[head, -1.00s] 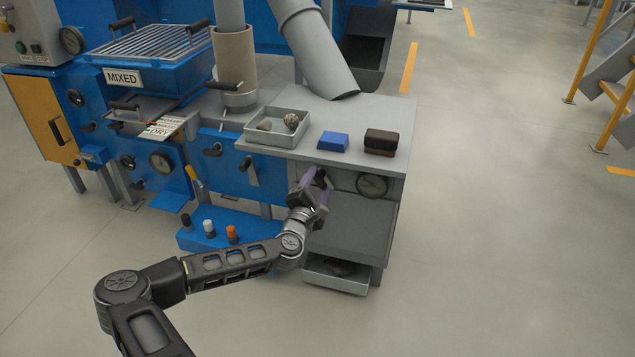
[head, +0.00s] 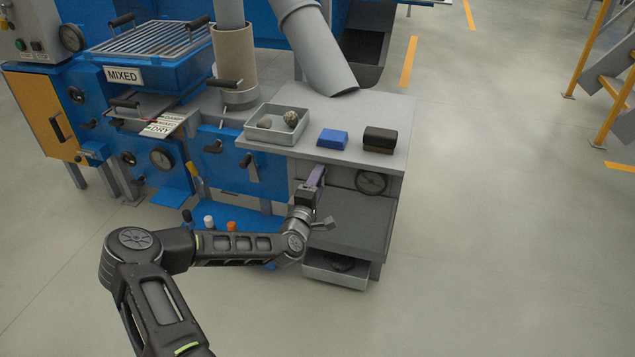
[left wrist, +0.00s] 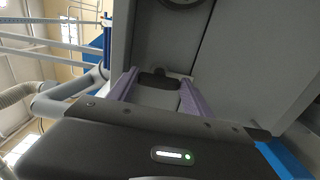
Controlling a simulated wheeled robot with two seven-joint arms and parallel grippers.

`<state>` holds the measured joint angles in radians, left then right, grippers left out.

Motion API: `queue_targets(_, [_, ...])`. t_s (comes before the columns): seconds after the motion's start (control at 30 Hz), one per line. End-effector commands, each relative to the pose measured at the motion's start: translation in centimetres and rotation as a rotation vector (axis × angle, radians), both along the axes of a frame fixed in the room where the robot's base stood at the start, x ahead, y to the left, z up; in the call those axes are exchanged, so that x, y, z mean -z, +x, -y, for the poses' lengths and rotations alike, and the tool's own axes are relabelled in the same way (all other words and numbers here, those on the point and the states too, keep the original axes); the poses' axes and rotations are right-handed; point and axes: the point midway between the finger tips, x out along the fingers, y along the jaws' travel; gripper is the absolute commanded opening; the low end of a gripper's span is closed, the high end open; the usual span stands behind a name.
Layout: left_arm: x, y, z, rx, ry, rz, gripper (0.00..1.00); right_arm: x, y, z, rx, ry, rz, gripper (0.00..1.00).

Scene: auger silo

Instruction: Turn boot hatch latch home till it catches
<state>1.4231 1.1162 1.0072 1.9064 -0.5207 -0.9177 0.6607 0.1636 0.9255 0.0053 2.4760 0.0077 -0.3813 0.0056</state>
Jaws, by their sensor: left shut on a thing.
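My left gripper (head: 315,182) is at the upper front of the grey cabinet (head: 396,135), its purple fingers pointing up at the face below the top. In the left wrist view its two fingers (left wrist: 157,90) stand either side of a small dark piece, the latch handle (left wrist: 155,78), and the gripper is shut on it. In the head view the gripper hides the latch. The grey hatch panel (head: 350,225) below shows darker than the cabinet face; whether the latch has caught cannot be seen. My right gripper is not in view.
A round gauge (head: 371,182) sits just right of the gripper. The cabinet top holds a tray with stones (head: 268,137), a blue block (head: 332,139) and a dark brush-like block (head: 380,139). A low tray (head: 335,275) is underneath. Floor at right is clear.

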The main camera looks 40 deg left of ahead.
Motion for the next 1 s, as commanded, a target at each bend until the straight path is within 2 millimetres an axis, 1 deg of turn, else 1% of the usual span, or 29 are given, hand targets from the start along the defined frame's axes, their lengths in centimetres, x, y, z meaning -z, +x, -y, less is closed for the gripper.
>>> queue_targets(0.27, [0.07,-0.01,0.02,0.001,0.004,-0.003,0.18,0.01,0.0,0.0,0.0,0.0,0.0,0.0])
queue_targets(0.3, [0.07,-0.01,0.02,0.001,0.004,-0.003,0.61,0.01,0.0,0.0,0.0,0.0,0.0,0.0])
queue_targets(0.53, [0.04,0.0,0.02,0.001,0.002,-0.002,0.8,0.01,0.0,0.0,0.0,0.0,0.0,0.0])
queue_targets(1.0, [0.11,-0.01,0.0,0.0,-0.021,0.006,0.8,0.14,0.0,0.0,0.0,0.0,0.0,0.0])
